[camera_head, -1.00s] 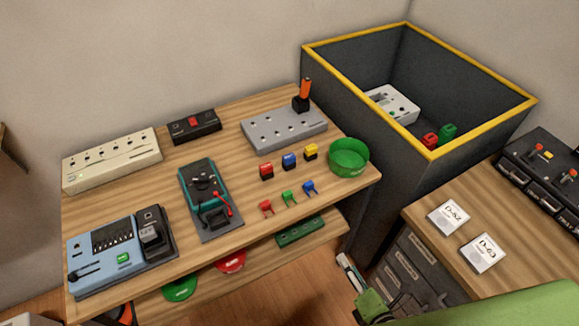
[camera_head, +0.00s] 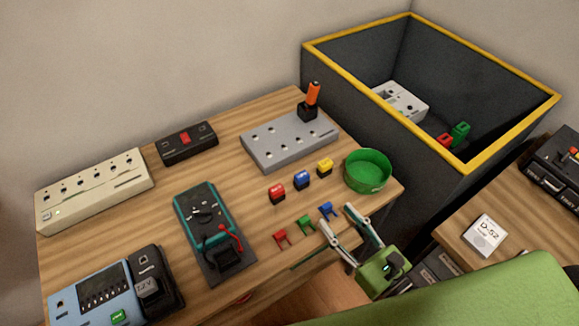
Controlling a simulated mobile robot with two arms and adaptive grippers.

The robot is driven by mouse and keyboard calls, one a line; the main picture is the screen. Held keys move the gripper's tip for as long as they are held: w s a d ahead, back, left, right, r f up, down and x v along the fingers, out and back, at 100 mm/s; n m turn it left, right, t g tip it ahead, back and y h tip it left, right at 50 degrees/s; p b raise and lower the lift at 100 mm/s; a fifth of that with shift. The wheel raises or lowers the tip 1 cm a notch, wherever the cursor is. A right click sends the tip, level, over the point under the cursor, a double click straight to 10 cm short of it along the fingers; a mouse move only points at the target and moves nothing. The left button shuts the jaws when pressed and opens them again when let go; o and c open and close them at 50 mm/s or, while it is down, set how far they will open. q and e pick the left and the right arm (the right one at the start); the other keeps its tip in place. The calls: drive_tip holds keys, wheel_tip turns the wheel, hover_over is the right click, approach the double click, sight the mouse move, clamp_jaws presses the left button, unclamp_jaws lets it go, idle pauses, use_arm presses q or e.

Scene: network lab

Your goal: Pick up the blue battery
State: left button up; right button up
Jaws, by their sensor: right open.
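The blue battery (camera_head: 302,180) is a small block with a dark top. It stands on the wooden table between a red block (camera_head: 277,194) and a yellow block (camera_head: 324,167). My right gripper (camera_head: 338,217) is open and empty at the table's front edge, with its fingers pointing toward the back. It is in front and to the right of the blue battery, apart from it. A small blue clip (camera_head: 327,210) lies near its fingertips; I cannot tell whether they touch. My left gripper is not in view.
Red (camera_head: 282,239) and green (camera_head: 306,224) clips lie in front of the blocks. A green bowl (camera_head: 367,172) stands to the right. A grey panel (camera_head: 287,142) with an orange-handled tool is behind. A dark bin (camera_head: 335,77) with a yellow rim stands beyond the table.

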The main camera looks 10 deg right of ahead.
drive_tip(key=shift+x, duration=1)
drive_tip(key=p, duration=0.2)
approach(305, 178)
drive_tip(key=x, duration=0.3)
drive_tip(key=shift+a+r, duration=0.1)
drive_tip(key=shift+w+a, duration=0.1)
drive_tip(key=shift+w, duration=0.3)
drive_tip(key=shift+w+a, duration=0.1)
drive_tip(key=shift+w, duration=0.1)
drive_tip(key=p+x, duration=0.1)
drive_tip(key=x, duration=0.3)
drive_tip(key=shift+w+a, duration=0.1)
drive_tip(key=shift+w, duration=0.2)
drive_tip(key=shift+w+a, duration=0.15)
drive_tip(key=shift+w, duration=0.2)
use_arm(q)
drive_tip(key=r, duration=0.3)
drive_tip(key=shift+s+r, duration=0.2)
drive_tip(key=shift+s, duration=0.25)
use_arm(e)
drive_tip(key=c, duration=1.2)
